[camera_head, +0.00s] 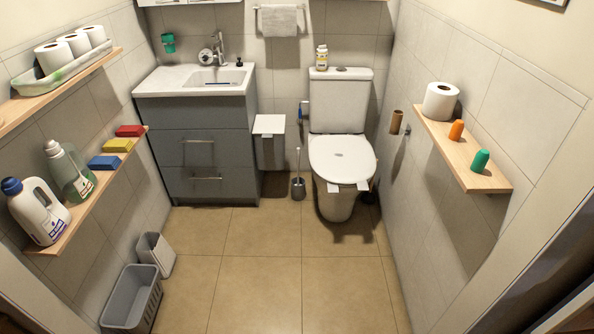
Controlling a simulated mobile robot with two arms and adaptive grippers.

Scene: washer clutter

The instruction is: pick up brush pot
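The brush pot (298,190) is a small dark grey pot standing upright on the tiled floor. It is between the grey vanity and the toilet. A thin light brush handle (298,160) rises straight up out of it. Neither of my grippers shows in the head view, so I cannot see where they are relative to the pot.
The toilet (342,160) stands close to the right of the pot. A white-lidded bin (269,125) and the vanity (207,150) are on the left. Grey baskets (132,298) sit at the front left. Wall shelves (464,160) jut out on both sides. The middle floor is clear.

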